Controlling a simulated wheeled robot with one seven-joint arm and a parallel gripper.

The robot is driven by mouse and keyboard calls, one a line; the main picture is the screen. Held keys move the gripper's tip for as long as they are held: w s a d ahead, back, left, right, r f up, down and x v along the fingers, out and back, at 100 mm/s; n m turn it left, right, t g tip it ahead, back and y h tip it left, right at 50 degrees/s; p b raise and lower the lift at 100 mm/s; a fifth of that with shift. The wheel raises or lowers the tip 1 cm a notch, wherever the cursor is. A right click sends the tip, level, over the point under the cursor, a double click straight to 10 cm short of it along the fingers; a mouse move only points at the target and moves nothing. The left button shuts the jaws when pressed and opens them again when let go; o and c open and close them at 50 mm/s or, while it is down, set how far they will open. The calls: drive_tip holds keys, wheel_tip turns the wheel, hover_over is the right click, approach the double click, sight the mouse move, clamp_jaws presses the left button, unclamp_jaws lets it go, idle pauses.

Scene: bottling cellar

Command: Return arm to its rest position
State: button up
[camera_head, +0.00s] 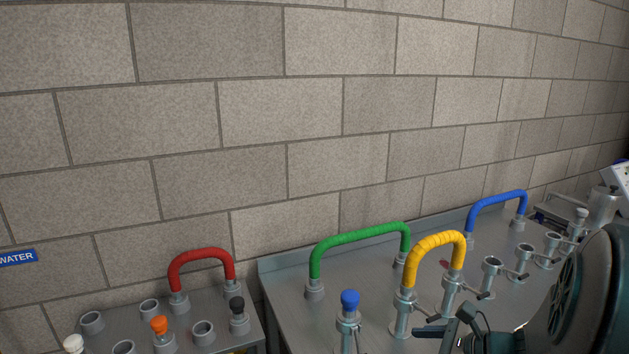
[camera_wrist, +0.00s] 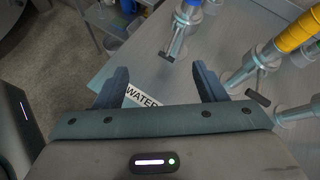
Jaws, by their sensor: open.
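My gripper (camera_wrist: 158,68) shows in the wrist view with its two dark fingers spread apart and nothing between them. It is above the metal bench, near a white label reading "WATER" (camera_wrist: 142,97), partly hidden by the gripper. A blue-capped fitting (camera_wrist: 187,14) with a valve stands beyond the fingertips. A yellow hose (camera_wrist: 298,32) on metal fittings is to the right. In the head view my dark arm (camera_head: 590,295) fills the lower right corner, over the bench's front; it hides part of the bench.
A green hose (camera_head: 358,235), the yellow hose (camera_head: 437,240) and a blue hose (camera_head: 497,196) arch over the bench (camera_head: 285,280). A red hose (camera_head: 201,254) and capped ports stand on a lower left surface. Several open valve ports line the right. A block wall (camera_head: 280,120) stands behind.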

drive_tip(key=s+a+r+n+g+h, duration=0.1)
drive_tip(key=s+n+h, duration=0.2)
drive_tip(key=n, duration=0.4)
drive_tip(key=s+a+r+n+g+h, duration=0.2)
drive_tip(key=s+n+h, duration=0.1)
drive_tip(key=n, duration=0.5)
drive_tip(key=s+a+r+n+g+h+p, duration=0.1)
drive_tip(key=s+a+n+h, duration=0.1)
drive_tip(key=s+n, duration=0.3)
drive_tip(key=n, duration=0.3)
drive_tip(key=shift+s+a+r+g+h, duration=0.2)
drive_tip(key=shift+s+r+g+h, duration=0.1)
drive_tip(key=shift+r+h, duration=0.1)
